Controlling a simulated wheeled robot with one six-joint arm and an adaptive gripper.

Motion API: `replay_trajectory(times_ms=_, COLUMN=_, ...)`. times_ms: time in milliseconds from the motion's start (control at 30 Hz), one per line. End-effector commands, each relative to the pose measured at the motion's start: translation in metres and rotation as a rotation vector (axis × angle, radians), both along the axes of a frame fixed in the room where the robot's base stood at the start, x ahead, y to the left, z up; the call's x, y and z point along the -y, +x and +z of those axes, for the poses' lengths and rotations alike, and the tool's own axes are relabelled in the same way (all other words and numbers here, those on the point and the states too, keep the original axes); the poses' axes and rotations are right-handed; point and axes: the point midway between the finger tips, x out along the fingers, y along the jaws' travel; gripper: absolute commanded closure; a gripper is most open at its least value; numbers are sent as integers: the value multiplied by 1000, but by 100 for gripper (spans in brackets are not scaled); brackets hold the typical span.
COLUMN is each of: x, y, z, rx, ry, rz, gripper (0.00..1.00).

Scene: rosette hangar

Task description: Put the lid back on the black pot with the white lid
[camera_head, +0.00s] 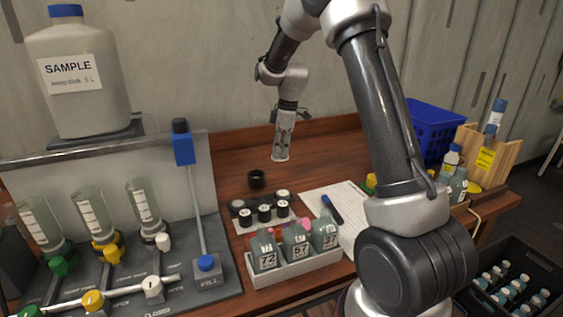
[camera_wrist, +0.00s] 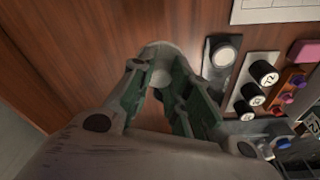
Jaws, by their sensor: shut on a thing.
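My gripper (camera_head: 281,152) hangs fingers-down above the back of the wooden table and is shut on a small pale thing at its tips, which looks like the white lid (camera_wrist: 160,58). The fingers (camera_wrist: 160,88) partly cover it in the wrist view. A small black pot (camera_head: 257,180) stands open on the table, below and left of my gripper in the head view. The held lid is apart from the pot and higher than it. I cannot make out the pot in the wrist view.
Several small black-and-white capped containers (camera_head: 265,213) stand just in front of the pot. A white rack (camera_head: 295,268) of numbered bottles is nearer. The valve stand (camera_head: 225,262) is at left, a blue basket (camera_head: 430,130) at right.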

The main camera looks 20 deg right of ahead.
Motion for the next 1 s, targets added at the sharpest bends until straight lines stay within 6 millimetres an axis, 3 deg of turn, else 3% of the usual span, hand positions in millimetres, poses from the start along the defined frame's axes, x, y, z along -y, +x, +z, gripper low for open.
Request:
replay_trajectory(times_ms=200, x=-57, y=0, z=21, rx=2, ry=-1, rz=48, gripper=93)
replay_trajectory(times_ms=367, x=-85, y=-3, z=24, rx=1, ry=0, rz=69, gripper=93)
replay_trajectory(times_ms=1000, x=-88, y=-3, z=-30, rx=-1, ry=-1, rz=70, gripper=93)
